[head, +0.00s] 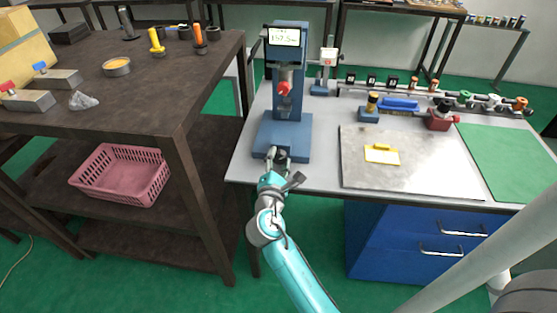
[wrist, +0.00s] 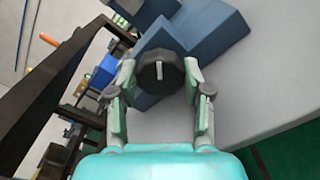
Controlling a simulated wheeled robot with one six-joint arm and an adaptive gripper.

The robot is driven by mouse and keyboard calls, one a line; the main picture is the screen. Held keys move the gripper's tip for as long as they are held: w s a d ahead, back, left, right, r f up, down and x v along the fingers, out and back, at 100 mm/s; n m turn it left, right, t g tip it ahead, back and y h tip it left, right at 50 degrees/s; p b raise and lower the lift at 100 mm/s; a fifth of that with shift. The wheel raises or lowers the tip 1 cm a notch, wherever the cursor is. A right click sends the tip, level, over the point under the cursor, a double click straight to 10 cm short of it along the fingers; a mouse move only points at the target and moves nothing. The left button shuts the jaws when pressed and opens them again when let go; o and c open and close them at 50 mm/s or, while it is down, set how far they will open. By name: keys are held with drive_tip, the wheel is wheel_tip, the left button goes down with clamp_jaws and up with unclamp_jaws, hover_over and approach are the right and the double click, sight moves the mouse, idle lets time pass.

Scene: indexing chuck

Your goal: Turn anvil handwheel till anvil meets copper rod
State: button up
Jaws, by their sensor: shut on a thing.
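The black anvil handwheel (wrist: 160,76) sits on the front of a blue bench machine (head: 291,75), low at its base. In the head view the handwheel (head: 281,155) is partly hidden by my gripper (head: 276,166). In the wrist view my gripper (wrist: 160,84) has one finger on each side of the handwheel and is shut on it. A pale line marks the handwheel's face, roughly upright in that view. A red knob (head: 284,88) is on the machine's column, under a white display (head: 284,36) too small to read surely. I cannot make out the anvil or copper rod.
A grey plate (head: 358,173) with a yellow-edged card (head: 382,154) lies right of the machine. A small blue stand (head: 324,88) is behind it. A dark bench (head: 150,125) with a pink basket (head: 120,174) stands left, across a narrow gap.

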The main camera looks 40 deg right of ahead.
drive_tip(key=m, duration=1.2)
drive_tip(key=shift+m, duration=0.4)
drive_tip(key=m, duration=0.6)
drive_tip(key=shift+f, duration=0.1)
drive_tip(key=m, duration=0.6)
drive_tip(key=shift+m, duration=0.3)
drive_tip(key=m, duration=1.1)
drive_tip(key=shift+m, duration=0.4)
drive_tip(key=m, duration=1.1)
drive_tip(key=shift+m, duration=0.4)
